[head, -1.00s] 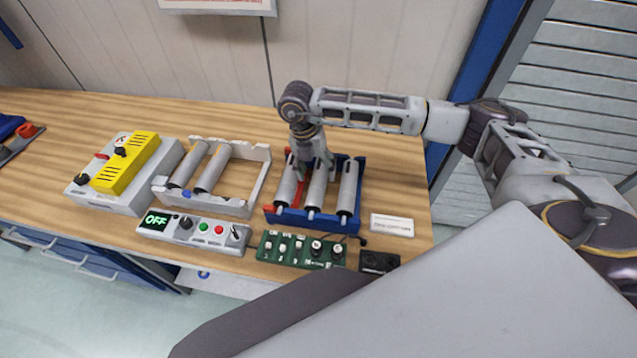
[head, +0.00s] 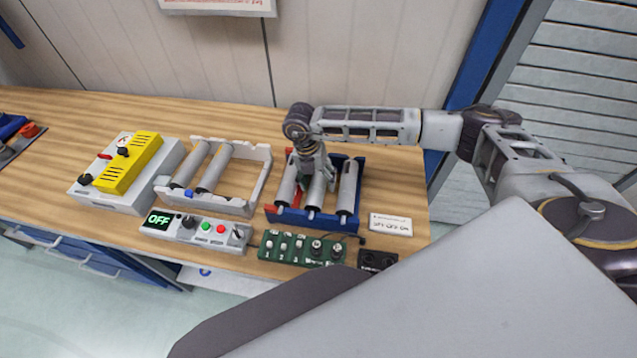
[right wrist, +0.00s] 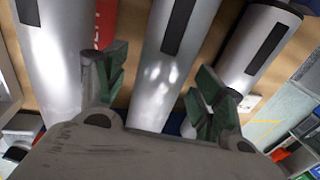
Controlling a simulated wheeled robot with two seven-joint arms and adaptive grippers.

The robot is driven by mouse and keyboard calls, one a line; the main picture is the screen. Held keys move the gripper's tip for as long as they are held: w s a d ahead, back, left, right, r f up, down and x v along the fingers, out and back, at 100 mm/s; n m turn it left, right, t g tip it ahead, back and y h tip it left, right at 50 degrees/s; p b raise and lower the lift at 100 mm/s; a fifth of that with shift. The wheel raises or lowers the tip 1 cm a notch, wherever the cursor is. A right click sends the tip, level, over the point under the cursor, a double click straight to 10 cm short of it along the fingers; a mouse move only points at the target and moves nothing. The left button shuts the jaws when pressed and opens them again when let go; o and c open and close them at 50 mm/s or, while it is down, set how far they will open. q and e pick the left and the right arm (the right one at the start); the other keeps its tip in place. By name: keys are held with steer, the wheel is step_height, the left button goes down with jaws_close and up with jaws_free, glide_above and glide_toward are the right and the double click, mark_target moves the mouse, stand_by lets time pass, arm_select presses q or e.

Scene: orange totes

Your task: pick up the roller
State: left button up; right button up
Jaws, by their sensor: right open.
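Three grey rollers lie side by side in a blue tray (head: 290,223): a left one (head: 287,187), a middle one (head: 315,200) and a right one (head: 348,188). My right gripper (head: 316,180) is over the tray, above the middle roller, and hides part of it. In the right wrist view the open green-padded fingers (right wrist: 155,88) stand either side of the middle roller (right wrist: 168,60), with a gap on each side. The left roller (right wrist: 55,60) and the right roller (right wrist: 255,48) lie outside the fingers. My left gripper is not in view.
A white tray (head: 225,208) with two more rollers stands left of the blue one, beside a yellow-topped box (head: 130,165). A control box reading OFF (head: 195,229) and a green switch board (head: 295,249) line the front. A white label (head: 391,224) lies right.

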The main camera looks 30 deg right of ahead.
mark_target(318, 178)
steer(key=c, duration=1.4)
steer(key=shift+r, duration=0.1)
steer(key=shift+r+b, duration=1)
steer(key=shift+r, duration=4)
